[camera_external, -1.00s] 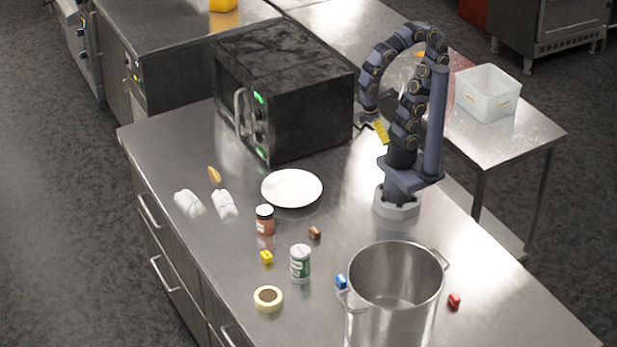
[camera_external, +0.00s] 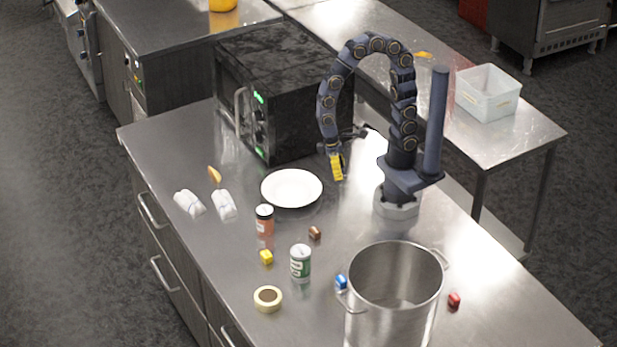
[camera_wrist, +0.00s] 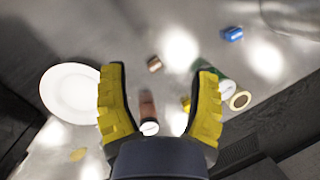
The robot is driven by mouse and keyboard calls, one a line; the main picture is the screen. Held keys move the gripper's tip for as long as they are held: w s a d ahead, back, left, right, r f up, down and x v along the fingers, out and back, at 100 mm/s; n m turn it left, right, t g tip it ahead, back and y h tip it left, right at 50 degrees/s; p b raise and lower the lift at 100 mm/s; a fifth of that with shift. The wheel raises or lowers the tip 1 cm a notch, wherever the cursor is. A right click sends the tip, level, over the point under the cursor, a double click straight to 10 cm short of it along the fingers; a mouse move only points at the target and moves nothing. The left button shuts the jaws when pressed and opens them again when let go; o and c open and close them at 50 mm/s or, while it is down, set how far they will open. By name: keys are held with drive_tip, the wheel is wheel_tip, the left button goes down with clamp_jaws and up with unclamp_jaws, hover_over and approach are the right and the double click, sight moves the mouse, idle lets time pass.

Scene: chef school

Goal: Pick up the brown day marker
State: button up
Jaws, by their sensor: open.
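The brown day marker (camera_external: 314,232) is a small brown block on the steel counter, right of the orange-labelled bottle. It also shows in the wrist view (camera_wrist: 154,63), ahead of my gripper and between the lines of its two fingers. My gripper (camera_external: 337,168) has yellow finger pads and hangs in the air above the counter, behind the marker and right of the white plate. In the wrist view its fingers (camera_wrist: 160,85) are spread wide with nothing held between them.
The orange-labelled bottle (camera_external: 265,221), green-labelled bottle (camera_external: 300,263) and yellow block (camera_external: 266,257) stand near the marker. A white plate (camera_external: 291,188) lies to the left. A large steel pot (camera_external: 395,290), blue block (camera_external: 341,282) and red block (camera_external: 454,299) are toward the front. A black oven (camera_external: 285,90) stands behind.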

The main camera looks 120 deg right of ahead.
drive_tip(key=w+d+f+m+y, duration=0.1)
drive_tip(key=w+f+m, duration=0.3)
drive_tip(key=f, duration=0.2)
drive_tip(key=m+t, duration=0.1)
drive_tip(key=m, duration=0.5)
approach(314, 230)
drive_tip(key=f, duration=0.3)
drive_tip(key=shift+s+a+y, duration=0.15)
drive_tip(key=shift+s+y, duration=0.15)
drive_tip(key=shift+s, duration=0.1)
drive_tip(key=shift+f, duration=0.35)
drive_tip(key=x, duration=0.7)
drive_tip(key=shift+w+a, duration=0.15)
drive_tip(key=shift+a, duration=0.2)
clamp_jaws()
